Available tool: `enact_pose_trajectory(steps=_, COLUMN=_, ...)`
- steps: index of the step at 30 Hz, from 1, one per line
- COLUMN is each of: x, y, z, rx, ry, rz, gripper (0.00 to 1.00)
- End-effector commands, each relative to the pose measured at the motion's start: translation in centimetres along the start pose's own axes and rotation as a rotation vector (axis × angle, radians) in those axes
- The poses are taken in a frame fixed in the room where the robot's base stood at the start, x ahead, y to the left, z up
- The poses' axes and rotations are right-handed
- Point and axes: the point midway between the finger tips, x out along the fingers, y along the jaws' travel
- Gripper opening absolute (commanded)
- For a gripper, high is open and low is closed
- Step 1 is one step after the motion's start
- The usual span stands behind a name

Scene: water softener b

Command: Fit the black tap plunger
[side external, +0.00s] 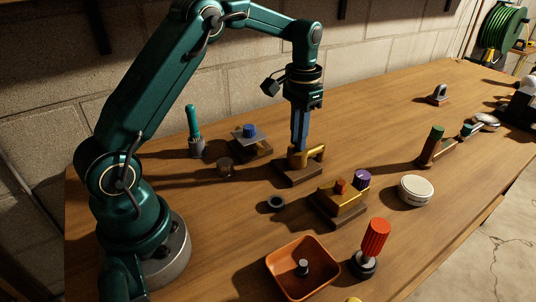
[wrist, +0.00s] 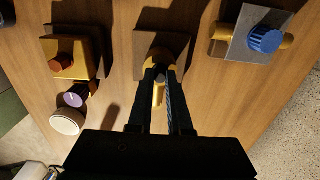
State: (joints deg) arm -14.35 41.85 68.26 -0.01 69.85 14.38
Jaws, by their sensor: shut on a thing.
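The brass tap body (side external: 314,154) stands on a brown wooden block (side external: 299,177) near the middle of the table. It also shows in the wrist view (wrist: 159,54), with a spout pointing down the picture. My gripper (side external: 298,149) points straight down at the top of the tap body. In the wrist view its two fingertips (wrist: 161,72) are close together over the brass. My gripper is shut on a small dark piece, seemingly the black tap plunger, mostly hidden between the fingers. I cannot tell how deep it sits in the tap.
A dark ring (side external: 276,203) lies in front. An orange tray (side external: 275,266) holds a small grey piece. A red-handled tool (side external: 375,238) and white tin (side external: 415,190) stand nearby.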

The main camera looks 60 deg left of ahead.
Motion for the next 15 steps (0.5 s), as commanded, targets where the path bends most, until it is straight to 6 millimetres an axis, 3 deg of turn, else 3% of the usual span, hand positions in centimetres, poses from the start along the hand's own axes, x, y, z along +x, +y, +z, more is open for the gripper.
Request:
enact_pose_trajectory(steps=5, x=0.01, y=-0.01, z=-0.01, rx=0.0, ry=0.0, rz=0.0, gripper=0.0)
enact_pose_trajectory(steps=6, x=0.01, y=-0.01, z=-0.01, rx=0.0, ry=0.0, rz=0.0, gripper=0.29)
enact_pose_trajectory(steps=8, x=0.01, y=0.0, z=-0.01, rx=0.0, ry=0.0, rz=0.0, gripper=0.52)
enact_pose_trajectory(steps=15, x=0.0, y=0.0, z=-0.01, rx=0.0, ry=0.0, rz=0.0, gripper=0.52)
